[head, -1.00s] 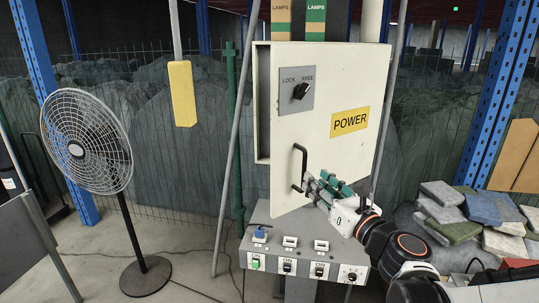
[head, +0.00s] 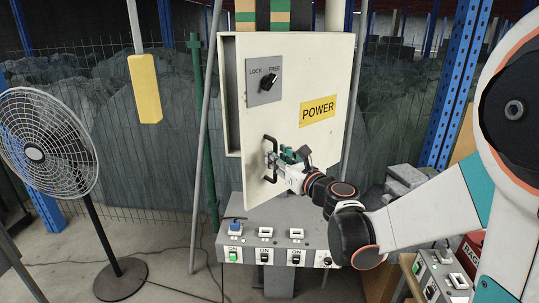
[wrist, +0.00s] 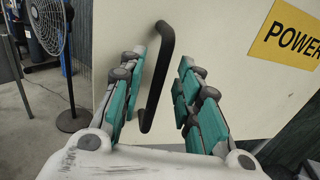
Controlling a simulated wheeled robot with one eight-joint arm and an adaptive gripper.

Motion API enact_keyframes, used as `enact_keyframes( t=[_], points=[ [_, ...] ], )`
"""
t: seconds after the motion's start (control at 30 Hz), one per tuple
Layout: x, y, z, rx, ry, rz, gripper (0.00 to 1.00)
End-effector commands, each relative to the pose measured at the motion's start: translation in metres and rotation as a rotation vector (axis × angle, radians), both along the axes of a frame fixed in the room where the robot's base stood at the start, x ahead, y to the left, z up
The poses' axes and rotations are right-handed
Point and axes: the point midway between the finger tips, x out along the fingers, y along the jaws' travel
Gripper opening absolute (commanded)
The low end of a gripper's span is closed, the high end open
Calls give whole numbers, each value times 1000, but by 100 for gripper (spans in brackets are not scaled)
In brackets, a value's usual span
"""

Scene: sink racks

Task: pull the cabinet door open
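The cabinet door (head: 310,75) is a cream panel with a yellow POWER label and a LOCK/FREE knob (head: 268,82) turned towards FREE. Its left edge appears to stand out from the cabinet box (head: 229,100); I cannot tell how far. A black bar handle (head: 266,143) is upright near the door's lower left. My gripper (head: 272,160) is at the handle. In the wrist view my gripper (wrist: 160,85) has its teal-padded fingers spread, and the handle (wrist: 157,75) runs between them, nearer the left finger. A gap shows on the right; I see no grip on the handle.
A grey switch panel (head: 280,232) juts out below the door. A fan (head: 45,145) stands at the left, and a yellow pendant (head: 146,88) hangs nearby. A blue upright (head: 455,85) is at the right. Floor between fan and cabinet is mostly clear, with thin cables.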

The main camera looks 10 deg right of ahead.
Motion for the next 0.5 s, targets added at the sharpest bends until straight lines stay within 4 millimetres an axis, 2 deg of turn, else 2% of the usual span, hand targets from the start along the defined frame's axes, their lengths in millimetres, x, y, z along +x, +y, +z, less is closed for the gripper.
enact_keyframes(
  t=[0.2,0.5],
  points=[
    [20,5,0,0,0,0,31],
    [23,6,0,0,0,-1,31]
  ],
)
